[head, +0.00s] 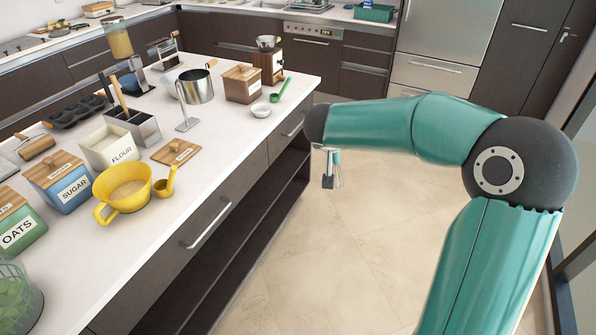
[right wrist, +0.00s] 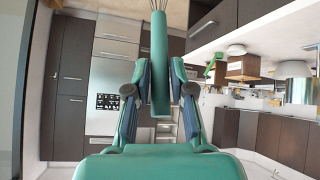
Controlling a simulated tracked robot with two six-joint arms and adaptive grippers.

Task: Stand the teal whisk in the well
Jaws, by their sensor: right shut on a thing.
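The teal whisk's handle (right wrist: 160,62) stands between the fingers of my right gripper (right wrist: 160,88) in the right wrist view, with its wires at the top edge. My right gripper is shut on this handle. My left gripper is out of view.
A thin metal stand (head: 186,118) rises right of the holder. The floor (head: 330,250) is clear.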

